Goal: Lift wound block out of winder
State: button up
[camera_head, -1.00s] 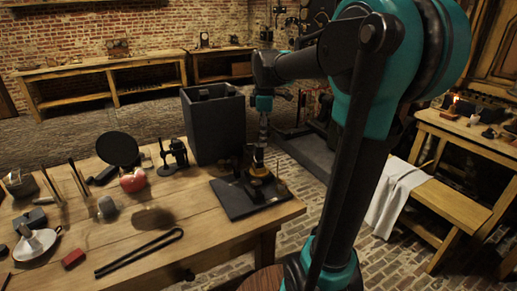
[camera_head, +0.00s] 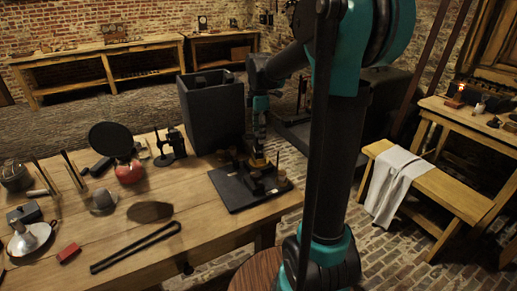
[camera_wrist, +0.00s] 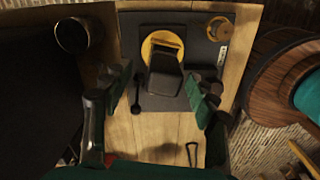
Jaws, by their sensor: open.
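The winder is a dark flat plate (camera_head: 232,193) at the near right corner of the wooden table, with small posts on it. The wrist view shows the plate (camera_wrist: 155,103) from above, with a yellow disc (camera_wrist: 152,41) and a dark block (camera_wrist: 166,72) on the disc. My gripper (camera_wrist: 158,85) is open, with one finger to the left of the block and one to the right, both apart from it. In the head view my gripper (camera_head: 258,160) is over the plate, small and dark, and the block cannot be made out clearly.
A tall dark bin (camera_head: 212,120) stands just behind the plate. A round brass piece (camera_wrist: 220,29) sits on the plate's far right corner. Black tongs (camera_head: 136,247), a red block (camera_head: 68,252) and a funnel (camera_head: 29,238) lie on the table. A stool (camera_wrist: 285,80) is close on the right.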

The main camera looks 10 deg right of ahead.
aim_at(258, 146)
jog(key=shift+s+a+f, duration=0.1)
jog(key=shift+s+f, duration=0.05)
jog(key=shift+f, duration=1.35)
jog(key=shift+s+a+f, duration=0.1)
jog(key=shift+s+f, duration=0.05)
jog(key=shift+f, duration=1.3)
grip_shut()
